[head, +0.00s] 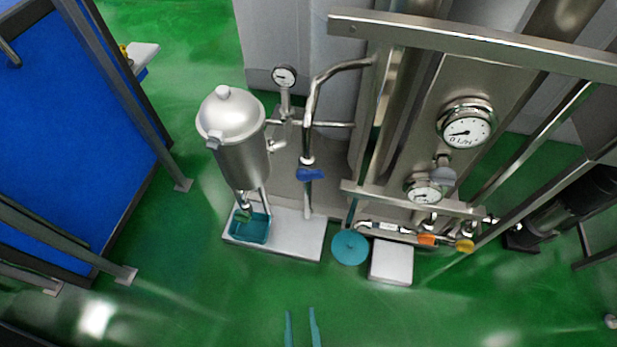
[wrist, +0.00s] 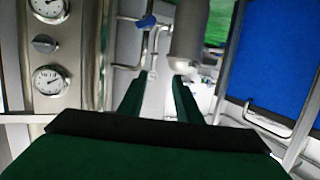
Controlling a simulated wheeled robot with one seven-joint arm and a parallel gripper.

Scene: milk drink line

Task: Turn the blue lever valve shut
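The blue lever valve (head: 310,174) sits on an upright steel pipe between the steel vessel and the gauge panel. In the head view its handle lies roughly crosswise to the pipe. It also shows in the wrist view, near the top (wrist: 146,21). My gripper (head: 301,311) shows at the bottom of the head view as two thin teal fingers, apart and empty. It is well short of the lever, on the near side. In the wrist view the green fingers (wrist: 160,80) are spread, with the lever beyond them, slightly left of centre.
The steel vessel (head: 243,155) stands left of the lever, above a teal bin (head: 256,233). The gauge panel (head: 490,85) and its frame rail (head: 470,45) are on the right. A teal disc (head: 350,247) and a white box (head: 391,263) lie low in front. Green floor in front is clear.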

